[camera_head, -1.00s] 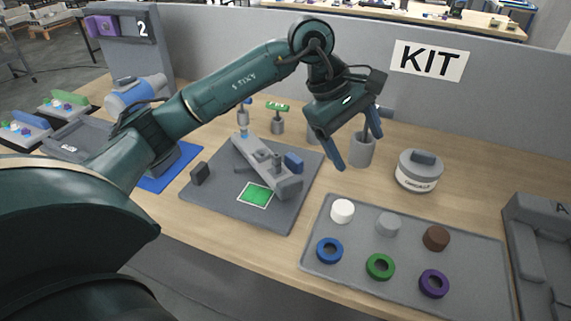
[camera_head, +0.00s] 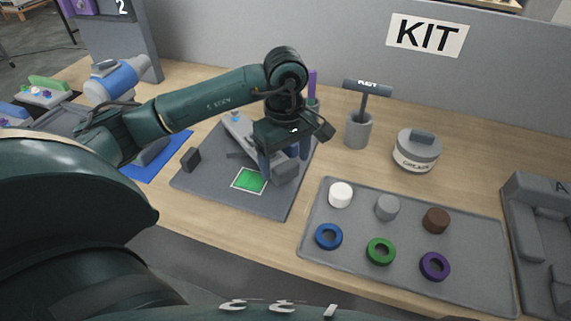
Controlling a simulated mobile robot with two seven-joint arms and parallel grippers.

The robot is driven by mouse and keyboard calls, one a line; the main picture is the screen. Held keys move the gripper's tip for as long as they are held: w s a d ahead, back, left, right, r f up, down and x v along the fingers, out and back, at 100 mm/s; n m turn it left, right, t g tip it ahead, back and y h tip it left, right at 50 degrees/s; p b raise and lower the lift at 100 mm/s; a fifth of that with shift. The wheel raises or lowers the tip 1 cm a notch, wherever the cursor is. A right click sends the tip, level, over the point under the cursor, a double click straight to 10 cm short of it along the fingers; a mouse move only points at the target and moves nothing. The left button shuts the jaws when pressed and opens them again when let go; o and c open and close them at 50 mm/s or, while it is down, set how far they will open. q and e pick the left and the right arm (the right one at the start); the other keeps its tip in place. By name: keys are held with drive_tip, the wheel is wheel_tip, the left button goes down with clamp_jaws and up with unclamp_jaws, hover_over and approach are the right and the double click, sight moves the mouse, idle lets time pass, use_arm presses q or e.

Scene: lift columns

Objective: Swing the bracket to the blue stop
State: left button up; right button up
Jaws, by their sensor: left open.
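The grey bracket (camera_head: 286,174) lies on a dark grey plate (camera_head: 213,183), running from its far left part toward the front right. My left gripper (camera_head: 284,166) is over the bracket's front end, open, with its dark blue fingers pointing down on either side of it. I cannot tell whether the fingers touch it. The gripper body hides the bracket's middle. The blue stop is hidden behind the gripper. A dark block (camera_head: 190,159) stands at the plate's left, apart from the bracket. A green square (camera_head: 249,180) is marked on the plate. My right gripper is not in view.
A grey tray (camera_head: 340,269) with rings and round pieces lies right of the plate. A holder (camera_head: 358,131) with a T-handled tool and a grease tub (camera_head: 416,150) stand behind it. A blue mat (camera_head: 150,165) lies to the left.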

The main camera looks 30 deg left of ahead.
use_arm(q)
drive_tip(key=shift+f, duration=1.25)
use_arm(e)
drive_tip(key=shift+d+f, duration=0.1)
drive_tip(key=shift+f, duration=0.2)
use_arm(q)
drive_tip(key=shift+c, duration=0.4)
